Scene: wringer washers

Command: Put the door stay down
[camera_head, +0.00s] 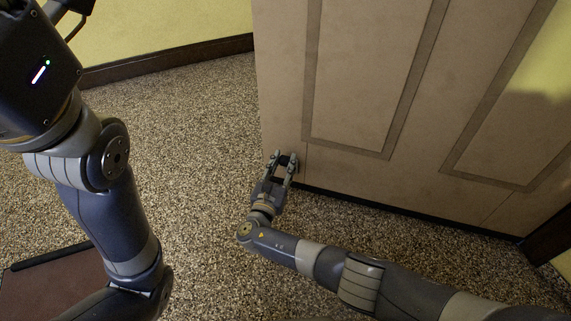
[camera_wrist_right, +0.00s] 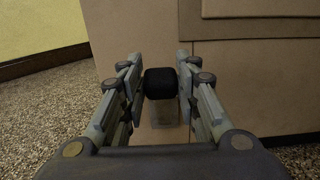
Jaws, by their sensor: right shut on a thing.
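The door stay (camera_wrist_right: 160,84) shows in the right wrist view as a black rounded tip, with a paler, blurred part below it, in front of the lower corner of the door. My right gripper (camera_head: 283,160) is at the door's lower left corner in the head view, its two fingers on either side of the dark tip. It is shut on the door stay. In the head view the stay is small and mostly hidden between the fingers. My left arm stands at the left of the head view; its fingers are out of view.
The beige panelled door (camera_head: 355,75) fills the upper right, with a dark strip along its bottom edge. The speckled floor (camera_head: 190,130) is clear left of the door. A dark baseboard (camera_head: 165,62) runs along the yellow wall. A reddish-brown flat panel (camera_head: 45,288) is at the lower left.

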